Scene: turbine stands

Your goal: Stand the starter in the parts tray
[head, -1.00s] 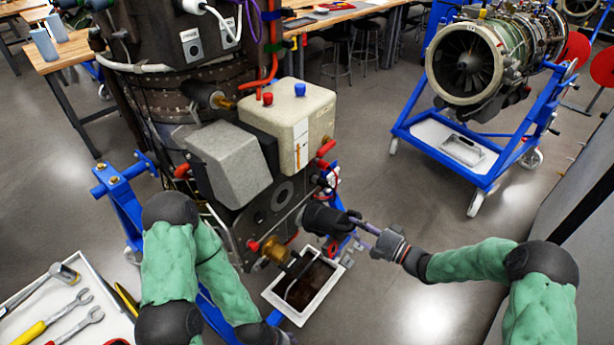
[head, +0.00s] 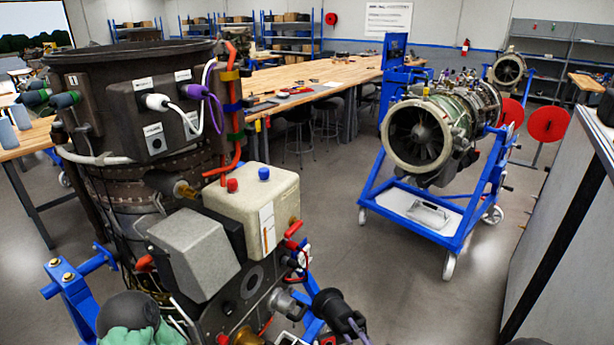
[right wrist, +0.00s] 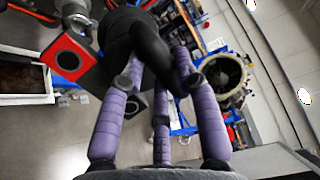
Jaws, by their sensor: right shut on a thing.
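The starter (head: 328,304), a black rounded cylinder, is in my right gripper (head: 352,328) at the lower middle of the head view, right of the near engine. In the right wrist view the purple fingers (right wrist: 158,75) are closed around the black starter (right wrist: 150,42), and its far end is hard to make out. A white-walled tray (right wrist: 28,99) with a dark brown inside shows at the left of the wrist view, apart from the starter. I cannot tell whether this is the parts tray.
The near engine (head: 110,180) stands upright at left, with a cream box (head: 250,205) and a silvery round fitting (head: 290,303) on its side. Another engine (head: 425,135) rests on a blue wheeled stand (head: 452,245) at right. Open floor (head: 390,290) lies between them.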

